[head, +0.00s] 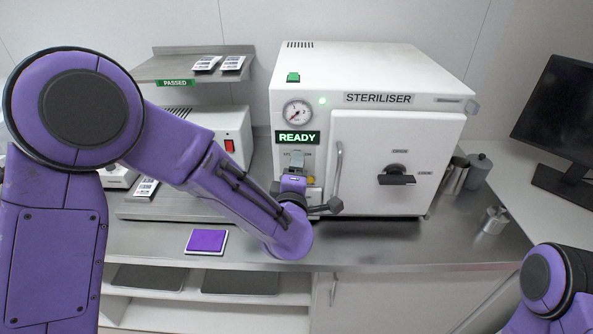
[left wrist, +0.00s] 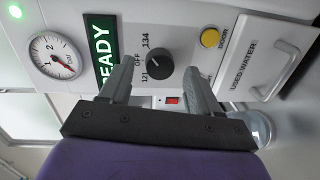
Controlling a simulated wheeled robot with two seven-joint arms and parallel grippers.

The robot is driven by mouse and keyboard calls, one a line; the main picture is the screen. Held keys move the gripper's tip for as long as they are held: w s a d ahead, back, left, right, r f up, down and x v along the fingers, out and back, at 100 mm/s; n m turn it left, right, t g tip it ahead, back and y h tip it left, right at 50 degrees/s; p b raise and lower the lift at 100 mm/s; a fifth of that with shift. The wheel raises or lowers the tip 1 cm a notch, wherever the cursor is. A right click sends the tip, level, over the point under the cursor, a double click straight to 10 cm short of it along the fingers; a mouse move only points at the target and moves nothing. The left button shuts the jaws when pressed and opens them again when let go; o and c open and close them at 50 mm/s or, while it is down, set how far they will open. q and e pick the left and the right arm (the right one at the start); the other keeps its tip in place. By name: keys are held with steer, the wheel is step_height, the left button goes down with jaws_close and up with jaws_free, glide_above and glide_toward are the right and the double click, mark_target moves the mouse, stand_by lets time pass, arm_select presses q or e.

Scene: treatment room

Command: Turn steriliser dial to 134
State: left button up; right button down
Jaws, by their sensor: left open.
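The white steriliser (head: 400,75) stands on the counter in the head view. Its black dial (left wrist: 159,67) shows in the left wrist view, with OFF, 121 and 134 printed around it; I cannot tell clearly which mark it points to. My left gripper (head: 296,160) is in front of the steriliser's control panel in the head view and hides the dial there. In the left wrist view its open fingers (left wrist: 158,72) stand on either side of the dial, with gaps to it. My right gripper is out of view.
A lit READY display (head: 297,138) and a pressure gauge (head: 297,112) sit above the dial. A yellow DOOR button (left wrist: 210,38) is near it. The door handle (head: 397,179) is to the right. A purple pad (head: 206,241) lies on the counter.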

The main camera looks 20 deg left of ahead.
arm_select(q)
steer(key=b+v, duration=0.2)
steer(key=v, duration=0.7)
steer(key=shift+s, duration=0.15)
steer(key=shift+d+f, duration=0.1)
